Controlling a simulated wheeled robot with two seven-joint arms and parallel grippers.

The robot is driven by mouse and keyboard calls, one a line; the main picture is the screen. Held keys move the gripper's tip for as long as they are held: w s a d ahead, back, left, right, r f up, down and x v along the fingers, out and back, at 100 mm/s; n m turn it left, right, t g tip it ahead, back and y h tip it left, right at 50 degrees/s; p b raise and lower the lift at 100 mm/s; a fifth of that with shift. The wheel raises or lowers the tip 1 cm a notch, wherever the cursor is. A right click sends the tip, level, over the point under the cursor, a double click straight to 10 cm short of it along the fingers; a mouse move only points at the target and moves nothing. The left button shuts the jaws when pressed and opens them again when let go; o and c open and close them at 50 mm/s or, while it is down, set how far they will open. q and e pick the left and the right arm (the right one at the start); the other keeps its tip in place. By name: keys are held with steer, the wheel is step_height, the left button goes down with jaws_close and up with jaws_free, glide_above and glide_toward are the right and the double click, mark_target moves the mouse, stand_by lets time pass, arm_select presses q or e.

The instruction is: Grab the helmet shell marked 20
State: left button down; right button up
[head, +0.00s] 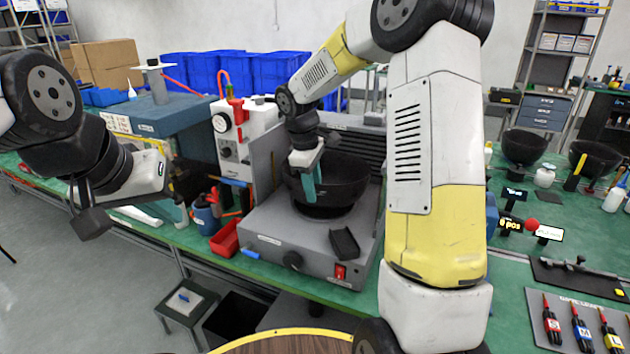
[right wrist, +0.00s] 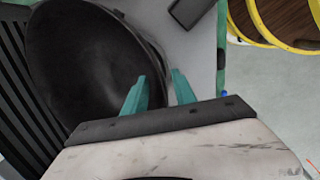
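A black, bowl-shaped helmet shell (head: 345,182) sits open side up on the grey machine with vents. It fills the left of the right wrist view (right wrist: 85,65). I cannot read a number on it. My right gripper (head: 311,186) is at the shell's near left rim in the head view. In the right wrist view its teal fingers (right wrist: 160,90) are apart, one over the shell's inside and one outside the rim, with nothing seen clamped. My left gripper (head: 178,213) is far left, off the table's front; its fingers are hard to make out.
Two more black shells (head: 524,147) (head: 594,160) stand on the green table at the right. The grey machine (head: 300,243) has a red switch and a dark block on its top. A red bin (head: 225,238) is beside it. My right arm hides the table's middle.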

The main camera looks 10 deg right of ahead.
steer(key=shift+f, duration=0.2)
jaws_close()
steer(key=shift+s+d, duration=0.1)
stand_by(1.2)
